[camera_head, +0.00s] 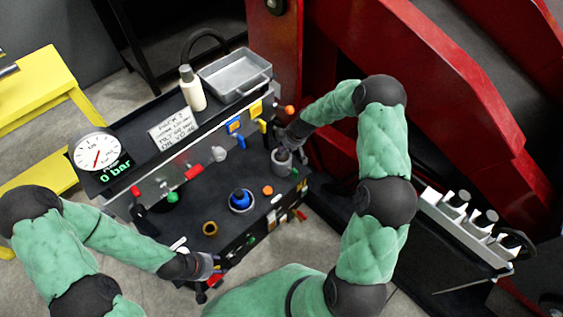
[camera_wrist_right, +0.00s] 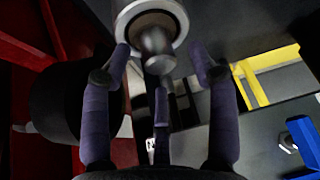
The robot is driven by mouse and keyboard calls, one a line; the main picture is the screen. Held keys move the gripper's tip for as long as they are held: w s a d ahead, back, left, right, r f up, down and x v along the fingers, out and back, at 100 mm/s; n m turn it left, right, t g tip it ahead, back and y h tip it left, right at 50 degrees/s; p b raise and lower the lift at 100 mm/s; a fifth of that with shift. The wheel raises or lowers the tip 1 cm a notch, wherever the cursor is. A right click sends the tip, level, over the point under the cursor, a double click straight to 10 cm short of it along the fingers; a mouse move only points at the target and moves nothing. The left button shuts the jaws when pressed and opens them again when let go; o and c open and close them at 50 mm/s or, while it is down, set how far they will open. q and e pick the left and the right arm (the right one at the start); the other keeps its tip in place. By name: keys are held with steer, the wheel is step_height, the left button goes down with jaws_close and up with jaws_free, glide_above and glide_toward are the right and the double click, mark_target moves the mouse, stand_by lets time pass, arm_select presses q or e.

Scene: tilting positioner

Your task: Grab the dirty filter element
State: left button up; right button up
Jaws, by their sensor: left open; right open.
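A grey cylindrical cup (camera_head: 282,163) stands at the right end of the dark bench. In the right wrist view a metallic, rounded cylinder (camera_wrist_right: 156,48) stands out of a pale ring (camera_wrist_right: 182,14); it may be the dirty filter element, but I cannot tell dirt on it. My right gripper (camera_head: 284,148) is at the cup. In its wrist view the open purple fingers (camera_wrist_right: 160,62) lie on either side of the cylinder, with a visible gap at the right finger. My left gripper (camera_head: 212,267) is open at the bench's front edge, with its fingertips partly hard to make out.
A blue-capped part (camera_head: 240,200) and a brass ring (camera_head: 210,228) are on the bench (camera_head: 190,215). A gauge (camera_head: 97,153), a white bottle (camera_head: 192,90) and a grey tray (camera_head: 235,76) are on the back shelf. A red frame (camera_head: 430,70) rises at right.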

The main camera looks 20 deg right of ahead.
steer(key=shift+w+a+f+b, duration=0.15)
steer(key=shift+w+f+b, duration=0.1)
steer(key=shift+f+b, duration=0.25)
jaws_close()
steer(key=shift+r, duration=0.1)
